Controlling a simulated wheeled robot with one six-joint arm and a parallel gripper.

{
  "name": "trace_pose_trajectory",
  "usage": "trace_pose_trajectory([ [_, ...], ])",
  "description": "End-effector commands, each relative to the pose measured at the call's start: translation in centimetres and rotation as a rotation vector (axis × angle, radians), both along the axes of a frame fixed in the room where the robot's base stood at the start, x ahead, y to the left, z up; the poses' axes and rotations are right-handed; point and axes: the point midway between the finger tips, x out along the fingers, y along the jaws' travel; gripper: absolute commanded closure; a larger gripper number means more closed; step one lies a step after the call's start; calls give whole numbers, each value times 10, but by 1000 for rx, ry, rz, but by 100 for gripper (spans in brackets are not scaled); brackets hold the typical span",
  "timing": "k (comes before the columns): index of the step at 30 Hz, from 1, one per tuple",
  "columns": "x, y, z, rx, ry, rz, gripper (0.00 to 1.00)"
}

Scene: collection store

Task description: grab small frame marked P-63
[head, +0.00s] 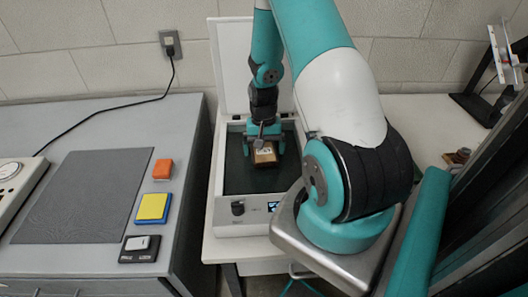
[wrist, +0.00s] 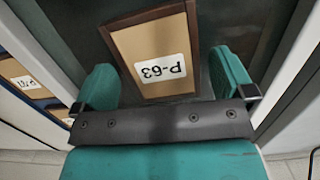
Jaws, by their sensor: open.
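The small frame (wrist: 128,41) has a dark brown wooden border, a tan face and a white label reading P-63, upside down in the wrist view. In the head view the frame (head: 265,155) lies inside a white box with a dark interior (head: 236,172) and raised lid. My gripper (head: 263,150) reaches down into the box over the frame. In the wrist view my gripper (wrist: 165,82) is open, with one teal finger on each side of the frame's near part. Gaps show between fingers and frame. Whether the fingertips reach the frame's depth is unclear.
Left is a grey bench with a dark mat (head: 85,195), orange block (head: 162,169) and yellow-blue pad (head: 153,207). Other labelled blue-and-tan items (wrist: 22,80) show left in the wrist view.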

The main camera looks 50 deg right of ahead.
Motion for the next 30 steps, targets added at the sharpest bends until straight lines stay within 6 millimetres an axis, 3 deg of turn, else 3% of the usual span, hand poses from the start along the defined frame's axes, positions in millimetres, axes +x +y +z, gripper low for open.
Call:
trace_pose_trajectory([
  [8,0,0,-4,0,0,0,2],
  [12,0,1,-3,0,0,0,34],
  [14,0,1,-3,0,0,0,44],
  [25,0,0,-1,-1,-1,0,45],
  [30,1,0,15,-2,-3,0,45],
])
